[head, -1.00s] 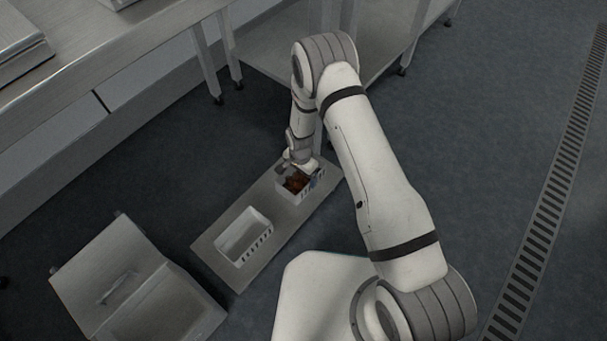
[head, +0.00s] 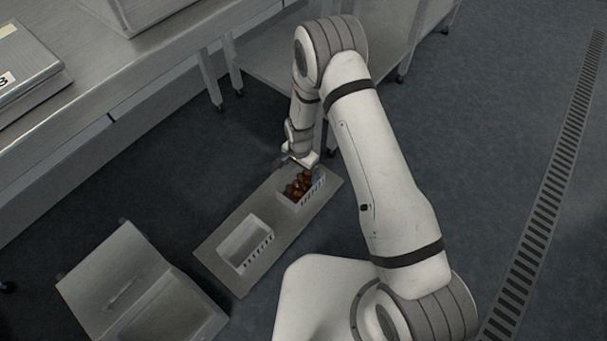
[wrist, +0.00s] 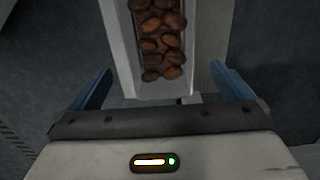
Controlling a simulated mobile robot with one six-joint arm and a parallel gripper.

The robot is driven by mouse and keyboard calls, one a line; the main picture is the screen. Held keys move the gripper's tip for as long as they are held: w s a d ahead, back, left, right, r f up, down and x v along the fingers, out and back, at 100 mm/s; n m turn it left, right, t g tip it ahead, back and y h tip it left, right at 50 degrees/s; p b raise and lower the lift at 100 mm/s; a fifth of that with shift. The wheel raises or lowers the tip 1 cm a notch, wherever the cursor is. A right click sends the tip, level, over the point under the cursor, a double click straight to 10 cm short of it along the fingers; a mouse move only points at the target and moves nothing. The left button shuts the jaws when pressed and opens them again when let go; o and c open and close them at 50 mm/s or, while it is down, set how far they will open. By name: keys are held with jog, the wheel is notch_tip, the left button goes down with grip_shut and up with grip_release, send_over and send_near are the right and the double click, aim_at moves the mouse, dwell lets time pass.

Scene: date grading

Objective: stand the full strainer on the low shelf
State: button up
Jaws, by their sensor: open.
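The full strainer (head: 290,202) is a white slotted basket holding several brown dates (head: 299,186). It stands upright on a low grey shelf (head: 222,236), toward the shelf's far end. In the wrist view the strainer's near end wall (wrist: 165,89) lies just ahead of my gripper, with dates inside. My gripper (wrist: 160,88) is open, its blue fingers apart on either side and not touching the strainer. In the head view my gripper (head: 300,164) is at the strainer's far end, its fingers mostly hidden.
An empty white strainer (head: 243,243) stands on the same shelf, nearer me. A grey open-lidded bin (head: 150,300) is on the floor at lower left. A steel table (head: 150,62) and a wheeled rack (head: 385,55) stand behind. Floor at right is clear, with a drain grate (head: 545,205).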

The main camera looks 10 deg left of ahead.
jog(key=s+d+r+n, duration=0.1)
jog(key=d+r, duration=0.3)
jog(key=r, duration=0.5)
jog(key=s+d+r+n, duration=0.1)
jog(key=d+r, duration=0.4)
jog(key=r, duration=0.5)
jog(key=d+r+n, duration=0.1)
jog(key=d+r, duration=0.3)
jog(key=r, duration=0.5)
jog(key=s+d+r+n, duration=0.1)
jog(key=s+d+r, duration=0.5)
jog(key=s, duration=0.3)
jog(key=s+d+r+n+t, duration=0.1)
jog(key=s+d+r+n, duration=0.1)
jog(key=s+d+r, duration=0.4)
jog(key=s+r, duration=0.1)
jog(key=s, duration=0.2)
jog(key=shift+r+p, duration=0.25)
jog(key=shift+p, duration=0.1)
jog(key=shift+w, duration=0.1)
